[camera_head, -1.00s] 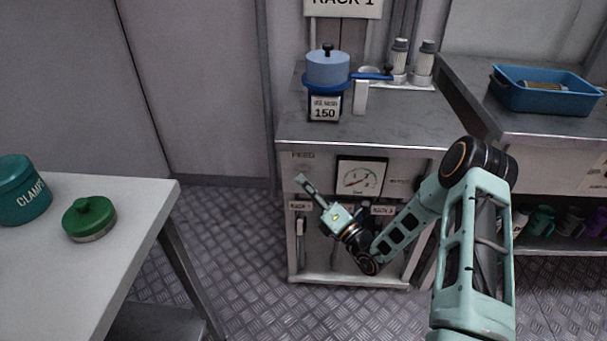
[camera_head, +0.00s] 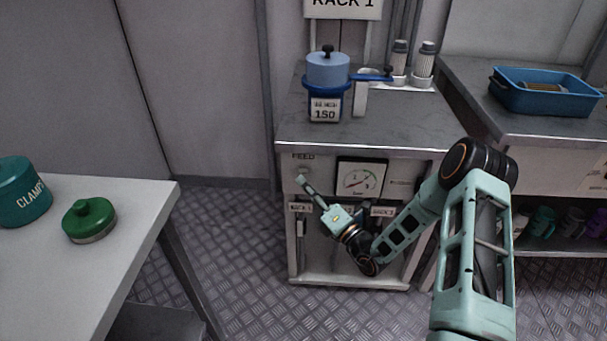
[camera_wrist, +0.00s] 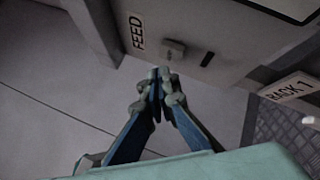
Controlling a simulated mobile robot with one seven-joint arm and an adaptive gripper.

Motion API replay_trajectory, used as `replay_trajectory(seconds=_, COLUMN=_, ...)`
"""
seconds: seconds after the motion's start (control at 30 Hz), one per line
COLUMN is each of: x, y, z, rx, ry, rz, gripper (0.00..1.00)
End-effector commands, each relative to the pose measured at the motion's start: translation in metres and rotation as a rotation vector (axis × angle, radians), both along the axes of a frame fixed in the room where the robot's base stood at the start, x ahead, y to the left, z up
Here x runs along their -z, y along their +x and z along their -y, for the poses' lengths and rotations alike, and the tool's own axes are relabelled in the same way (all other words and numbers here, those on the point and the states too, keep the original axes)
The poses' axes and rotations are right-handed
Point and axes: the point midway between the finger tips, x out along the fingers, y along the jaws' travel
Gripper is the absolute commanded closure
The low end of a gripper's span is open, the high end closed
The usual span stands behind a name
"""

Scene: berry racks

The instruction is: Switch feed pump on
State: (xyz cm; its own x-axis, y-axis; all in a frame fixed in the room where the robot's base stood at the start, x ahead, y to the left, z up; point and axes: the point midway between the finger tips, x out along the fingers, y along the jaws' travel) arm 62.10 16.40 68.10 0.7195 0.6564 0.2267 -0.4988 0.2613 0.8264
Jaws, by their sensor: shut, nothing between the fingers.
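The panel marked FEED (camera_head: 303,156) is on the front of the grey cabinet (camera_head: 360,141). In the wrist view a small grey switch knob (camera_wrist: 173,47) stands out between the FEED label (camera_wrist: 137,32) and a small dark slot (camera_wrist: 207,59). I cannot tell its on or off position. My gripper (camera_head: 302,180) is at the panel just below the FEED label, and its fingers hide part of it. In the wrist view the fingertips (camera_wrist: 160,76) are together and empty, right by the knob; I cannot tell whether they touch it.
A round gauge (camera_head: 360,181) sits right of my gripper. A blue pot (camera_head: 327,70) stands on the cabinet, with a blue bin (camera_head: 543,90) on the right counter. A white table (camera_head: 120,205) at left holds a green lidded tin (camera_head: 89,218). The floor between is clear.

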Motion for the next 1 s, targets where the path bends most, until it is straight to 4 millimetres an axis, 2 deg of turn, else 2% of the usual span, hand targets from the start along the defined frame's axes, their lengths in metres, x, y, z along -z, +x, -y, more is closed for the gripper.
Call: replay_trajectory(seconds=1.0, x=0.0, y=0.0092, z=0.0004, rx=0.0, ry=0.0, rz=0.0, gripper=1.0)
